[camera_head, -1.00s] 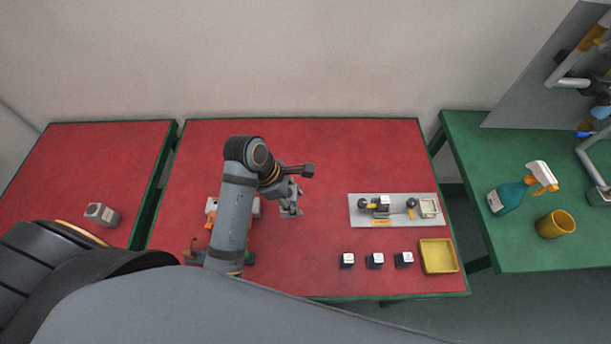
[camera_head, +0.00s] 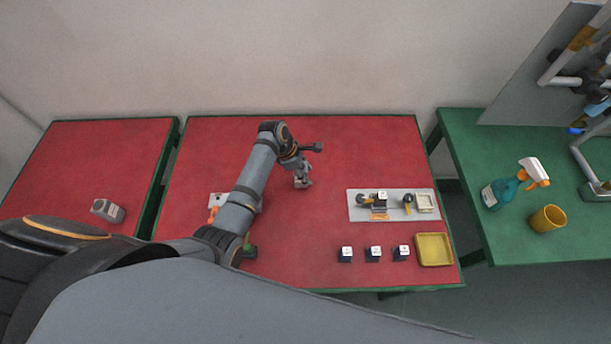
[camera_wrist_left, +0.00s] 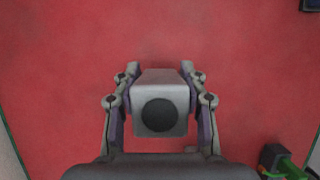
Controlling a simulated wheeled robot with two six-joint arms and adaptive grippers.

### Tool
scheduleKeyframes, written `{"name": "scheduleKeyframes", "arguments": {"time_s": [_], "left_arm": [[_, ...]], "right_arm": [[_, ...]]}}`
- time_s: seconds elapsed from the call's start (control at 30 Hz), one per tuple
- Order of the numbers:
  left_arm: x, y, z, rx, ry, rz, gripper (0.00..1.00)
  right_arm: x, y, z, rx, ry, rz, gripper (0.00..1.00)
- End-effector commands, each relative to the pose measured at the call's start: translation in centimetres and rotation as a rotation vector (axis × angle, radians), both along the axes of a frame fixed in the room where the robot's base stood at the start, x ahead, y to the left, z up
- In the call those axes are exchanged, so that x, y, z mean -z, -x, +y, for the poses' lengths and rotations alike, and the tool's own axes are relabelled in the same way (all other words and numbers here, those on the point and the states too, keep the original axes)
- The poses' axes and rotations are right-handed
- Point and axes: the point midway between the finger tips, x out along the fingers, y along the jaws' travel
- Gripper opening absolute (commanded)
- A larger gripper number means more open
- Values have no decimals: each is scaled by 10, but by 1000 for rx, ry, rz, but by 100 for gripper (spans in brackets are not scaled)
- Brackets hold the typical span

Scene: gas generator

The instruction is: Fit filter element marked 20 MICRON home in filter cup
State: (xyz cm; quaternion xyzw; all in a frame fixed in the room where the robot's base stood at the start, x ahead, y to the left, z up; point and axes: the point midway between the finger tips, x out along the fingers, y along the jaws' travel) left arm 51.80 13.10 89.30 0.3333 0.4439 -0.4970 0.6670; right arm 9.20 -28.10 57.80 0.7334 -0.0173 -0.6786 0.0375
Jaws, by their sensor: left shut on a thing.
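My left gripper (camera_head: 301,176) is above the middle of the red table. In the left wrist view it is shut on a pale grey block (camera_wrist_left: 160,88) with a dark round face. I cannot read any marking on this block. Three small dark cubes with white tops (camera_head: 346,254) (camera_head: 373,253) (camera_head: 402,252) stand in a row at the front right; their print is too small to read. A grey plate (camera_head: 350,205) behind them carries dark knobs, a white-topped block (camera_head: 382,196) and a pale square recess. I cannot tell which thing is the filter cup. My right gripper is out of view.
A yellow tray (camera_head: 434,250) sits right of the cubes. A grey block (camera_head: 108,211) lies on the left table. A white and orange item (camera_head: 216,204) is partly behind my left arm. A spray bottle (camera_head: 508,189) and yellow cup (camera_head: 547,219) stand on the green table.

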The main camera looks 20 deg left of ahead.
Motion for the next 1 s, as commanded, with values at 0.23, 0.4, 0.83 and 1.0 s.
{"name": "scheduleKeyframes", "arguments": {"time_s": [0.23,0.4,0.83,1.0], "left_arm": [[23,2,0,-1,-1,2,8],[23,2,0,0,-1,3,8],[25,2,0,-1,-1,4,65],[22,2,0,0,-1,3,65]], "right_arm": [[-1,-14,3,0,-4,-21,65],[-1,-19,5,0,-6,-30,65],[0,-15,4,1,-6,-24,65],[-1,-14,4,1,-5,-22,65]]}}
